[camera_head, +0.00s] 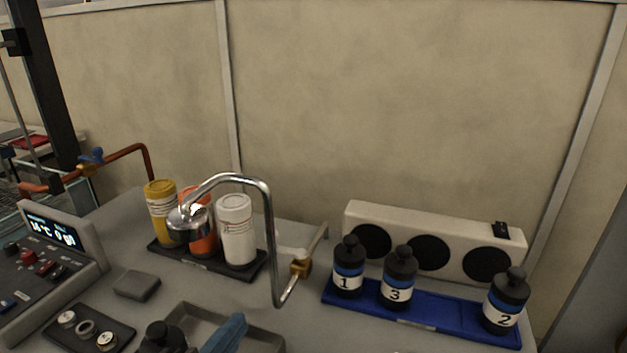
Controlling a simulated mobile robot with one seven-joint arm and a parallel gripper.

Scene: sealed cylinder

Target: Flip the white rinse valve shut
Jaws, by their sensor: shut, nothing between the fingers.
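The rinse pipe (268,215) is a bent chrome tube with a round shower head (190,222) hanging over the bottles on the left. A brass valve body (301,268) sits on the pipe's low run toward the wall. A pale, whitish bar (292,252) at the brass body looks like the valve's white handle. It points left, across the pipe's run, but its exact outline is hard to make out against the grey counter. My gripper is not in view.
Yellow (160,207), orange (203,242) and white (236,235) bottles stand in a dark tray left of the valve. Black bottles numbered 1 (348,270), 3 (397,280) and 2 (505,305) stand on a blue rack (450,327) at right. A grey tray (262,338) lies in front.

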